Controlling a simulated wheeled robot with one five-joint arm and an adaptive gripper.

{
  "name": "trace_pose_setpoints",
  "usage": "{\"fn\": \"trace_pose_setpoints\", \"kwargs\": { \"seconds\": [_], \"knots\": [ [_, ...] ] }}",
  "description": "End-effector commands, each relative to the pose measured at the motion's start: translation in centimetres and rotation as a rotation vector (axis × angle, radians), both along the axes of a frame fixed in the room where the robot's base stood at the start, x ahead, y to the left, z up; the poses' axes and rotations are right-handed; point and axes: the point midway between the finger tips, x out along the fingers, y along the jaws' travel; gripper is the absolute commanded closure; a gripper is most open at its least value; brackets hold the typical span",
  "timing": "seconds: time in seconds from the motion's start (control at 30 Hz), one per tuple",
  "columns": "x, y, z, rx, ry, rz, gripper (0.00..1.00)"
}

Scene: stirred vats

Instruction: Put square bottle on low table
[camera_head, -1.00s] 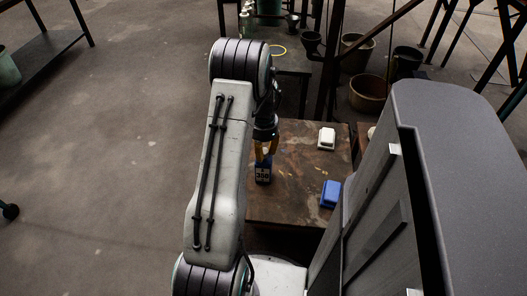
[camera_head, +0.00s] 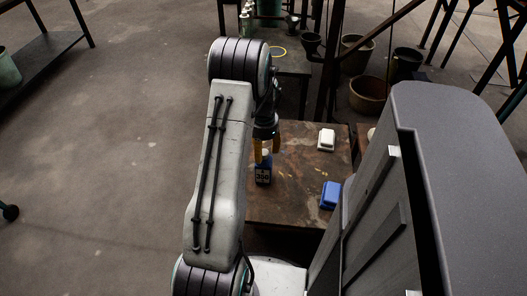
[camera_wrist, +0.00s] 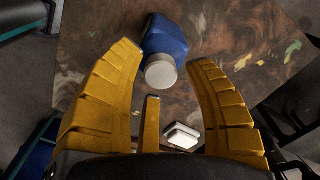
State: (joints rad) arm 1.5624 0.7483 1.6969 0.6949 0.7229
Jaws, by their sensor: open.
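The square bottle (camera_head: 263,174), blue with a pale label, stands upright on the brown low table (camera_head: 290,195), near its left edge. In the wrist view the blue bottle (camera_wrist: 166,38) shows its white cap (camera_wrist: 161,71) toward me. My gripper (camera_head: 267,155) is directly above the bottle, pointing down. In the wrist view its yellow fingers (camera_wrist: 165,85) are spread wide with the cap between them, and no finger visibly presses on the bottle. The bottle's base is hidden in the wrist view.
A white block-like item (camera_head: 326,139) and a blue item (camera_head: 330,195) lie on the right part of the table. A darker table (camera_head: 290,62) with a yellow ring stands behind. Pots (camera_head: 367,95) stand on the floor at the back.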

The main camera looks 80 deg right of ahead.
Motion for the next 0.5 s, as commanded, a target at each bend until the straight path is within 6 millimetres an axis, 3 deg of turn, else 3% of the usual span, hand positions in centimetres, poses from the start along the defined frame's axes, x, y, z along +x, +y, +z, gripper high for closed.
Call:
{"fn": "trace_pose_setpoints", "kwargs": {
  "seconds": [0.5],
  "knots": [
    [0.0,-0.1,8.6,-0.004,0.0,0.0,0.52]
  ]
}}
